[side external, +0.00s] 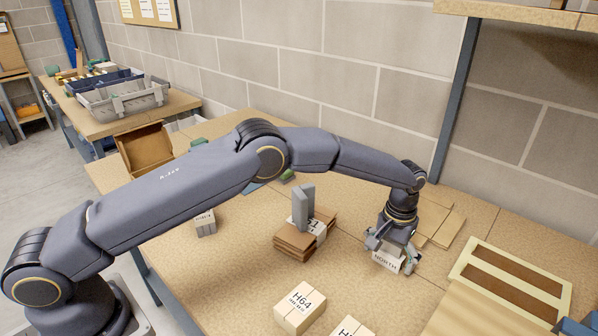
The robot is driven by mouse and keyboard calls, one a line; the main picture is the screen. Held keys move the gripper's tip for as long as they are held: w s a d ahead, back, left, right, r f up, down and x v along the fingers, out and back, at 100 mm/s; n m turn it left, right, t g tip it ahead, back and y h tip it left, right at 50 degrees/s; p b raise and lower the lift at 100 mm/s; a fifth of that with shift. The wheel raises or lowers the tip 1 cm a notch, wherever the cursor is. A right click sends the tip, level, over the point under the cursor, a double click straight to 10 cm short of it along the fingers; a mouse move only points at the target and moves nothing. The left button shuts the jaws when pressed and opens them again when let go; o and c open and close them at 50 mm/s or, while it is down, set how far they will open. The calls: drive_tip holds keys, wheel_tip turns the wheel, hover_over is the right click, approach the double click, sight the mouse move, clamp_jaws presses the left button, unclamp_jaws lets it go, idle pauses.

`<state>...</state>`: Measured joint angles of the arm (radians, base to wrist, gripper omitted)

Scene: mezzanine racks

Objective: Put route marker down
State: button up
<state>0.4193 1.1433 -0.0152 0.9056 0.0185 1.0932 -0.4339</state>
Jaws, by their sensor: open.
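My gripper (392,254) points down at the right of the table, with its fingers open around a pale block lettered NORTH (386,262). The block is low, at about table height, and partly hidden by the fingers; whether they touch it is unclear. A grey upright piece (303,207) stands by a stack of flat brown cardboard (294,244) with a white label, left of my gripper. No piece is marked as the route marker, so I cannot tell for certain which one it is.
A carton marked H64 (300,308) and another carton (347,328) are at the front. A cream-framed brown panel (512,284) lies at the right. Flat cardboard (441,226) lies behind my gripper. A small carton (205,224) and an open brown box (146,150) are left.

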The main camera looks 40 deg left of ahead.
sight(391, 242)
drive_tip(key=shift+r, duration=0.1)
wheel_tip(391, 242, up, 13)
drive_tip(key=shift+a+f, duration=0.15)
drive_tip(key=shift+f, duration=0.05)
drive_tip(key=s+a+r+t, duration=0.3)
drive_tip(key=s+a+r, duration=1.1)
drive_tip(key=a+r, duration=0.3)
drive_tip(key=s+a+f+t, duration=0.1)
drive_tip(key=s+a+f, duration=0.1)
drive_tip(key=s, duration=0.7)
drive_tip(key=s+a+f+t, duration=0.1)
drive_tip(key=s+a, duration=0.3)
drive_tip(key=s, duration=0.6)
drive_tip(key=shift+a+f+t, duration=0.3)
drive_tip(key=shift+a+f, duration=0.05)
drive_tip(key=shift+f, duration=0.15)
